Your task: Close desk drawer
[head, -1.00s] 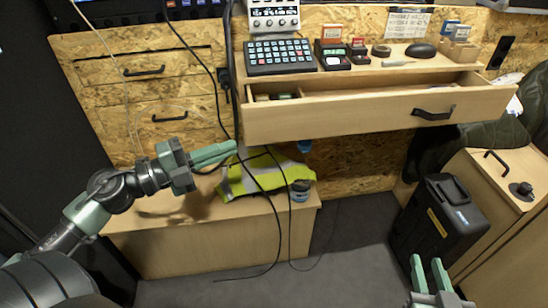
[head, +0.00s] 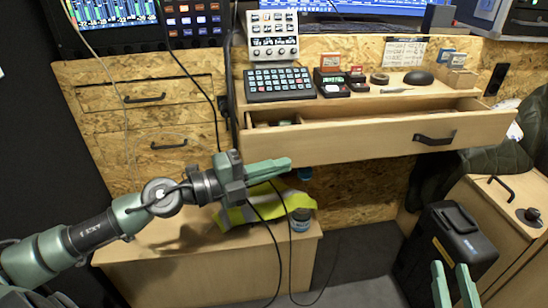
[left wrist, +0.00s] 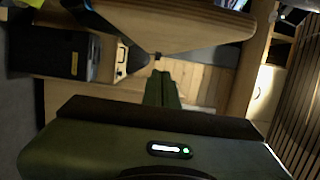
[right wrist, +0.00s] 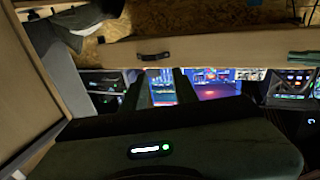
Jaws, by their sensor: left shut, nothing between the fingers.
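The desk drawer (head: 370,138) is a wide light-wood drawer pulled out under the desk top, with a dark handle (head: 434,139) on its right part. Its front also shows in the right wrist view (right wrist: 220,50). My left gripper (head: 288,164) is shut and empty, with its fingers pointing right just below the drawer front's left part. Whether it touches the drawer I cannot tell. Its closed fingers show in the left wrist view (left wrist: 161,90), below a large wooden panel. My right gripper (head: 455,285) is open and empty, low at the right and apart from the drawer.
A keypad (head: 279,84), small boxes and a dark mouse (head: 418,78) stand on the desk top. A yellow vest (head: 262,208) lies on a low wooden bench (head: 210,265). A black case (head: 445,250) and a cabinet (head: 510,210) stand at the right. Cables hang near my left arm.

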